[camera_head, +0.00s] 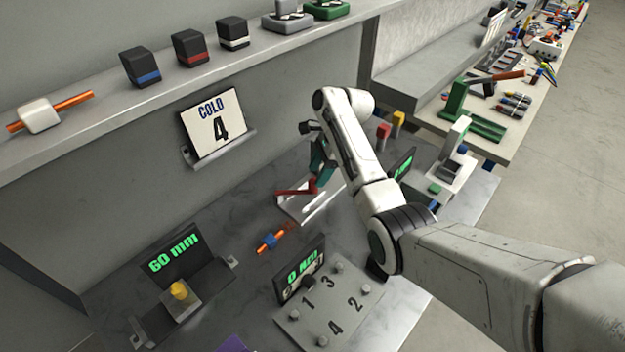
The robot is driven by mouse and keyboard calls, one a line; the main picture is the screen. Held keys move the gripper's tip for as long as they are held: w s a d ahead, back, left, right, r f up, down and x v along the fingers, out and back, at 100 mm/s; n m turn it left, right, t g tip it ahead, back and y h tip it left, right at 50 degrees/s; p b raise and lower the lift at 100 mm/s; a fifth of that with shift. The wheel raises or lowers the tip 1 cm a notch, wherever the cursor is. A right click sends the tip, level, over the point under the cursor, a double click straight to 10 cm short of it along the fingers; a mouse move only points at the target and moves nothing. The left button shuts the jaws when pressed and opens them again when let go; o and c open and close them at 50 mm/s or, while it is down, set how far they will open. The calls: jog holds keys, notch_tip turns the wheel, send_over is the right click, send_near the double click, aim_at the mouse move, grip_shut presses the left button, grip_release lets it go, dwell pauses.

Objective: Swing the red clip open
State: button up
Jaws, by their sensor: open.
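The red clip (296,191) sits on a pale metal holder (318,211) in the middle of the bench. Its dark red arm lies nearly level, and a short part of it stands up at the right end. My gripper (318,172) has dark teal fingers that point down, just above and behind the right end of the clip. My gripper is open and seems empty. I cannot tell whether a finger touches the clip. My wrist hides part of the bench behind it.
An orange rod with a blue block (270,240) lies in front of the clip. A numbered plate (325,305) with a "0 Nm" display (300,270) stands nearer. A "60 mm" display (173,255) is at left. Red (383,132) and yellow blocks (398,120) stand behind my arm.

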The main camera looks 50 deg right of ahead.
aim_at(314, 180)
jog(key=shift+x, duration=2.2)
grip_shut()
